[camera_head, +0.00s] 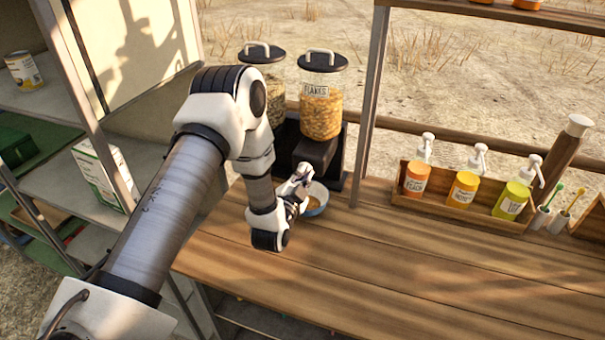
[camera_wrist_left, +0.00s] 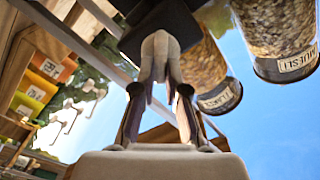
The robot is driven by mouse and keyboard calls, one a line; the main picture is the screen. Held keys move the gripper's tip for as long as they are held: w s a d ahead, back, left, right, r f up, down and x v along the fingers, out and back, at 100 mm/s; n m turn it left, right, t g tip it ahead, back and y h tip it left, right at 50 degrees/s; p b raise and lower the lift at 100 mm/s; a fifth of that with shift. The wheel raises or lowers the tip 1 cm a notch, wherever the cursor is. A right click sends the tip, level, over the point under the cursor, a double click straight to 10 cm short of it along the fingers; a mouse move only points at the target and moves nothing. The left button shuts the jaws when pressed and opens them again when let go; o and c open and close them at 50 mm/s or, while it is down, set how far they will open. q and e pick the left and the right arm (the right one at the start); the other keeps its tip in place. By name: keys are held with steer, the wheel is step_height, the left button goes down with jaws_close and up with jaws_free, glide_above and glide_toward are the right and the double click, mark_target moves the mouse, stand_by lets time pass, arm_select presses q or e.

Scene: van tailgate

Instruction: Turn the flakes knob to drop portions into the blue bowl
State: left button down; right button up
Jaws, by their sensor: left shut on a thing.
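The flakes dispenser (camera_head: 321,105) is a clear jar of golden flakes with a black lid, on a dark stand (camera_head: 315,150). It also shows in the left wrist view (camera_wrist_left: 220,97). My left gripper (camera_head: 303,174) is at the front of the stand, above the bowl. In the left wrist view my left gripper (camera_wrist_left: 160,48) has its fingertips close together against the black dispenser body, shut on the flakes knob, which the fingers mostly hide. The blue bowl (camera_head: 321,191) stands on the counter below, partly covered by the gripper. Some golden flakes show inside it.
A muesli dispenser (camera_head: 262,85) stands left of the flakes, partly behind my arm. A wooden caddy (camera_head: 450,201) with several pump bottles is farther right. The front of the wooden counter (camera_head: 400,270) is clear.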

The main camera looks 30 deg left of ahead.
arm_select(q)
steer(key=shift+d+f+m+p, duration=0.15)
steer(key=shift+m+p, duration=0.1)
steer(key=shift+m, duration=1.3)
steer(key=shift+f+m+p, duration=0.2)
steer(key=shift+m+p, duration=0.1)
steer(key=shift+m, duration=1.3)
steer(key=shift+d+f+m+p, duration=0.15)
steer(key=shift+m+p, duration=0.1)
steer(key=shift+m, duration=1.3)
steer(key=c, duration=1.2)
jaws_free()
steer(key=v, duration=0.7)
steer(key=shift+s, duration=0.2)
steer(key=shift+o, duration=0.3)
